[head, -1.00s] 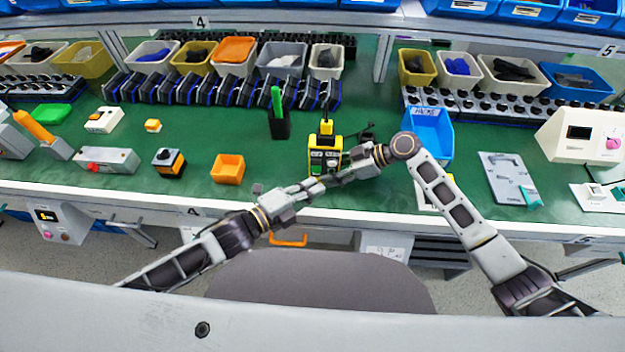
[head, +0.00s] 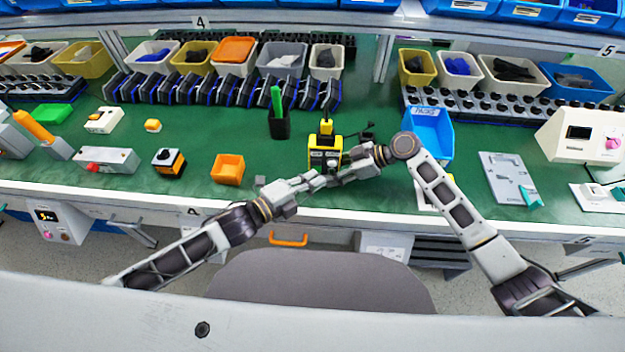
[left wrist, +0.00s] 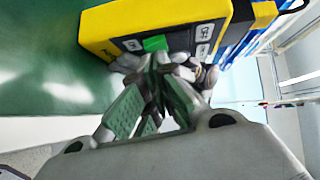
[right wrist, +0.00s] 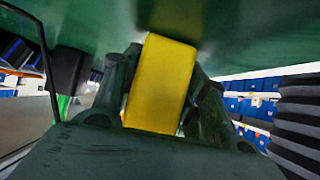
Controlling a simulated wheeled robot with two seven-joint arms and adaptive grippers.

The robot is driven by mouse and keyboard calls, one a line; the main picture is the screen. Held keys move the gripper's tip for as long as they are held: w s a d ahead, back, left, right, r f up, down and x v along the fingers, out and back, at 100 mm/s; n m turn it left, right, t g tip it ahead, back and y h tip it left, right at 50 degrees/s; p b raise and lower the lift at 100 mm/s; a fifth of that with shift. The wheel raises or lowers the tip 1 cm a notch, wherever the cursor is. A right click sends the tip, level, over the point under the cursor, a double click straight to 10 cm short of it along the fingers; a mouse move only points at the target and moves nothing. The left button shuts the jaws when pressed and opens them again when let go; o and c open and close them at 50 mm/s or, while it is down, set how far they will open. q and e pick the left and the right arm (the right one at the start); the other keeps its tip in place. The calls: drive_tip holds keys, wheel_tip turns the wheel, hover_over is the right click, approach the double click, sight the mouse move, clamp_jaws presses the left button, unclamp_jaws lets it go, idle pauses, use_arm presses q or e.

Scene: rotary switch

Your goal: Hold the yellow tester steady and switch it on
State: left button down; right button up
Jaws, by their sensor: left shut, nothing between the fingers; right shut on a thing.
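The yellow tester (head: 326,146) with a black front stands upright on the green bench, in the middle of the head view. Its yellow side fills the middle of the right wrist view (right wrist: 160,84). My right gripper (right wrist: 157,95) is shut on the tester, one finger on each side. My left gripper (head: 322,181) is shut and empty, with its fingertips close in front of the tester's face. The left wrist view shows the tester's face (left wrist: 165,32) with a green patch and pale labels. The fingers (left wrist: 160,65) hide its lower part, so the rotary switch and any contact cannot be made out.
A black cup with a green pen (head: 279,122) stands behind and left of the tester. An orange bin (head: 228,169) sits to the left and a blue bin (head: 430,133) to the right.

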use_arm(q)
drive_tip(key=shift+w, duration=0.1)
drive_tip(key=shift+w+m+t, duration=0.25)
drive_tip(key=shift+m+t, duration=0.05)
drive_tip(key=shift+m, duration=0.1)
drive_tip(key=shift+s, duration=0.15)
drive_tip(key=shift+s+f, duration=0.15)
drive_tip(key=shift+s, duration=0.85)
drive_tip(key=shift+s+f, duration=0.15)
drive_tip(key=shift+s, duration=0.8)
drive_tip(key=v, duration=0.9)
drive_tip(key=shift+s+a+f, duration=0.2)
drive_tip(key=shift+a+f, duration=0.2)
drive_tip(key=shift+f, duration=0.3)
